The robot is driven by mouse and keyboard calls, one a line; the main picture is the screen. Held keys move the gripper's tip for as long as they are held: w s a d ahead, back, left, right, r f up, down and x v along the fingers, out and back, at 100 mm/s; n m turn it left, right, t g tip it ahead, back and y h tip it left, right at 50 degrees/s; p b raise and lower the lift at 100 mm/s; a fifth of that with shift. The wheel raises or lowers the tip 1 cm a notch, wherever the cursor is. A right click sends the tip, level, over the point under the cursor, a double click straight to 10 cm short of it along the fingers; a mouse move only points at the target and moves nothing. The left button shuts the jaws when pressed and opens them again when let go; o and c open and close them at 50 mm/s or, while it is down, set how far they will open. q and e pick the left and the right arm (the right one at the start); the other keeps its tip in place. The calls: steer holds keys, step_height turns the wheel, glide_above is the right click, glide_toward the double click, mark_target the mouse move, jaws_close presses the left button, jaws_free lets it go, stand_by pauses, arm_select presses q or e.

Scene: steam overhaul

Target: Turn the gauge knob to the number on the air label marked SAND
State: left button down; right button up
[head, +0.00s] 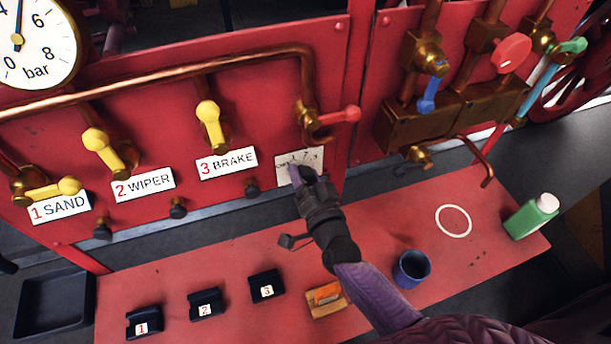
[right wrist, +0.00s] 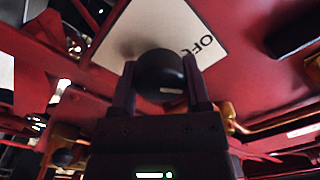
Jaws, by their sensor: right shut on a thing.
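The SAND label (head: 60,206) is a white plate at the left of the red panel with a red 1 on it. A white dial plate (head: 313,157) sits on the panel's right part, with its marks partly hidden by my right gripper (head: 300,180). In the right wrist view, the round black gauge knob (right wrist: 160,75) stands in front of the plate (right wrist: 150,22), which shows the letters "OF". My right gripper's fingers are on either side of the knob and shut on it. A small pale mark shows on the knob. My left gripper is not in view.
Labels WIPER 2 (head: 144,185) and BRAKE 3 (head: 228,163) sit below yellow valve levers. A red-handled valve (head: 338,116) is just above the dial plate. The red bench (head: 240,255) holds numbered black blocks, a blue cup (head: 412,268) and a green bottle (head: 531,216).

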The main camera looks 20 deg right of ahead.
steer(key=shift+m, duration=0.9)
steer(key=o, duration=1.3)
steer(key=s, duration=1)
steer(key=shift+d+f, duration=0.15)
steer(key=shift+d, duration=0.15)
